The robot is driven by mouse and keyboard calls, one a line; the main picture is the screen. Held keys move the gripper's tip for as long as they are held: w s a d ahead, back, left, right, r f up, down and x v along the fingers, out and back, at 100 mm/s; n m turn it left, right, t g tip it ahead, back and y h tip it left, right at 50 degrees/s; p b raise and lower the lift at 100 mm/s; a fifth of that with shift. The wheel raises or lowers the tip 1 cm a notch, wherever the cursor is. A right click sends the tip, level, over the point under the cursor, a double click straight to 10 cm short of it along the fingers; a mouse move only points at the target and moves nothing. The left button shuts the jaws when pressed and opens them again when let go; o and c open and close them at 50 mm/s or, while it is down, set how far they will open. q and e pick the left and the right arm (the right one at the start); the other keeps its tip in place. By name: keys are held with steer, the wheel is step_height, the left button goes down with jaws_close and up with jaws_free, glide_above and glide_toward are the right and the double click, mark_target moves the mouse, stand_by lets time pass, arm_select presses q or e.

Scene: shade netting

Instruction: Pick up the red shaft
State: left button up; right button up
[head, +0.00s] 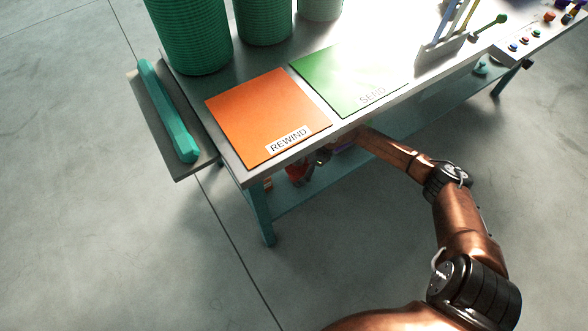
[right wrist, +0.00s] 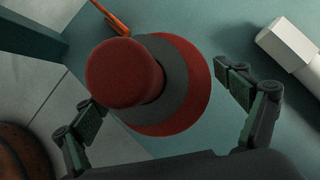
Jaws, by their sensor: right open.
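A red shaft-like piece (right wrist: 122,75) with a rounded red end, a grey collar and a wider red disc fills the middle of the right wrist view. It is on the teal lower shelf. In the head view a small red thing (head: 297,172) shows under the table, partly hidden; it seems to be the same piece. My right gripper (right wrist: 160,92) is open, one finger on each side of the red piece, with nothing clearly gripped. In the head view my right gripper (head: 321,157) is mostly hidden under the tabletop. My left gripper is not in view.
A white faceted bar (right wrist: 288,44) lies right of the red piece, and an orange item (right wrist: 112,16) is behind it. The table carries an orange REWIND mat (head: 262,112), a green SEND mat (head: 345,75) and green rolls (head: 190,35). A teal bar (head: 168,115) lies on the left ledge.

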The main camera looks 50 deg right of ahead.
steer(key=shift+c, duration=0.7)
steer(key=c, duration=2)
steer(key=shift+w+r, duration=0.15)
steer(key=shift+c, duration=0.5)
